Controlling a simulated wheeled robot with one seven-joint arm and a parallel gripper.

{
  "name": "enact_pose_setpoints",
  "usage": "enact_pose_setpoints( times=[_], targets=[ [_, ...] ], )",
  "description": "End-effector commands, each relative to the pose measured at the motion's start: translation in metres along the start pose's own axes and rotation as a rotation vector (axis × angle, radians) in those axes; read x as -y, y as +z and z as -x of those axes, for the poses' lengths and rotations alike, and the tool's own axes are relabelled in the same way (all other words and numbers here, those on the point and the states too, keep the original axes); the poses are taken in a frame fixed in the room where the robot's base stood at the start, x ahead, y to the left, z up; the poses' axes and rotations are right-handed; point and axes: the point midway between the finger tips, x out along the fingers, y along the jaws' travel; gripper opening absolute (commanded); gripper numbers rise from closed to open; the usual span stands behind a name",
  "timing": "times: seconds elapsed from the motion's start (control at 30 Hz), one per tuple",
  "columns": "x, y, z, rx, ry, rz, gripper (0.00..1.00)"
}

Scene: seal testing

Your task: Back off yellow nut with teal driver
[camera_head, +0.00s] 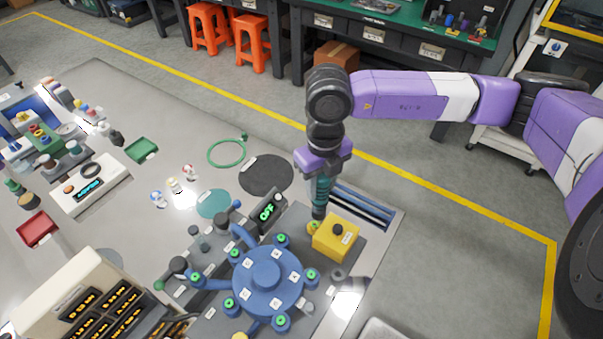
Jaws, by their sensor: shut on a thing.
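My gripper (322,172) points down over the right side of the bench and is shut on the teal driver (321,190). The driver stands roughly upright, and its dark tip is low beside the yellow box. A small yellow piece (312,227), which may be the yellow nut, shows just below and left of the tip. I cannot tell whether the tip touches it. A blue round fixture (267,283) with several green-topped fasteners around its rim stands to the lower left of the driver.
The yellow box (335,239) with a black knob stands close to the driver's right. A small display reading OFF (268,211) stands to the left. A black round mat (266,174) and a teal disc (213,204) lie flat. Other bench gear crowds the left.

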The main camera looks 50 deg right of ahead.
Motion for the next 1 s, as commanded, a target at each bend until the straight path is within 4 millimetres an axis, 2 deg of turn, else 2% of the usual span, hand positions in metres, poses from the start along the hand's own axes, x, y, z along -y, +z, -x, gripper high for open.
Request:
enact_pose_setpoints(
  times=[0.27, 0.7, 1.0],
  targets=[
    [0.001, -0.001, -0.005, 0.000, 0.000, -0.034, 0.00],
    [0.000, -0.001, -0.041, -0.001, 0.001, -0.034, 0.00],
    [0.001, -0.001, -0.049, 0.001, 0.000, -0.032, 0.00]
  ],
)
